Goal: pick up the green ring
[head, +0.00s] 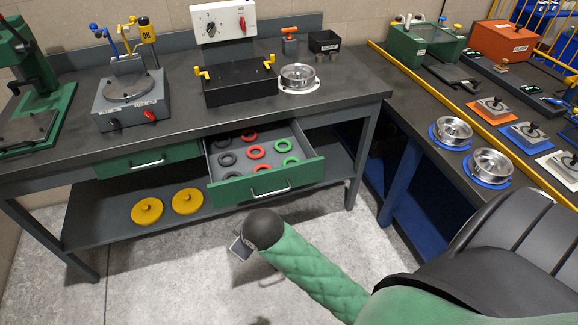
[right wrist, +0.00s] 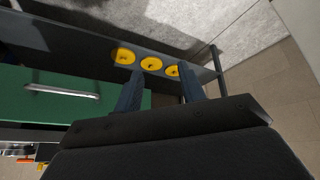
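No green ring is clear in that view. My left gripper is out of view.
Yellow discs (head: 147,210) lie on the lower shelf and also show in the right wrist view (right wrist: 151,64). The drawer's green front (head: 268,185) has a handle. The bench (head: 200,125) carries machines above. A second bench (head: 460,160) stands at right.

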